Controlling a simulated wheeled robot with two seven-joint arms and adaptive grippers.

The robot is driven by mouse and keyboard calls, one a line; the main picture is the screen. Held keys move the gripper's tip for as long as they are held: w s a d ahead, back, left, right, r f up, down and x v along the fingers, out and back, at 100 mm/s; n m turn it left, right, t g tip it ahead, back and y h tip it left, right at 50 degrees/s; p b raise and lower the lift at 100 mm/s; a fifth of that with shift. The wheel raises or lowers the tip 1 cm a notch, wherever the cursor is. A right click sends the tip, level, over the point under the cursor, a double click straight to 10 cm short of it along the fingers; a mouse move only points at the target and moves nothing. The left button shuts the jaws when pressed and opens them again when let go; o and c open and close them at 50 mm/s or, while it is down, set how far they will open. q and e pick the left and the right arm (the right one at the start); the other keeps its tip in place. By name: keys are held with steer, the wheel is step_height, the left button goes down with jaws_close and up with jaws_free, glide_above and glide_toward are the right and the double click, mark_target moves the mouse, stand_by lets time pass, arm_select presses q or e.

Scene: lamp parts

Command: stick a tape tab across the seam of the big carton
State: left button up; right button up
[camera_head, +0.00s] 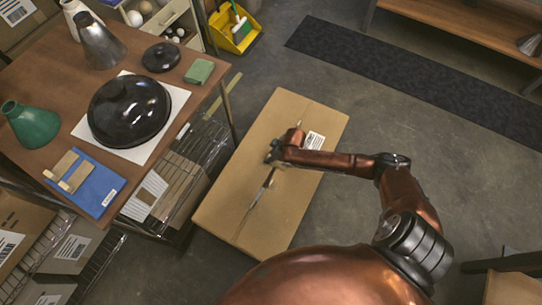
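The big carton (232,207) lies on the floor in the middle of the head view, brown, with a white label (314,141) near its far end. Its seam (250,210) runs lengthwise along the top, with a dark stretch near the middle. My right gripper (271,162) is over the carton top close to the seam; its fingers are small and dark, so I cannot tell whether they are open, hold anything or touch the carton. Tan strips that look like tape tabs (66,166) lie on a blue pad (97,189) on the table. My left gripper is out of view.
The brown table (45,72) at left holds a black dome (128,110) on a white sheet, a green shade (30,125), a metal shade (100,44) and a green block (199,71). A wire rack stands below. A yellow dustpan (234,28) and dark mat (420,78) lie beyond.

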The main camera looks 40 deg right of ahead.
steer(key=o, duration=0.8)
steer(key=shift+o, duration=0.2)
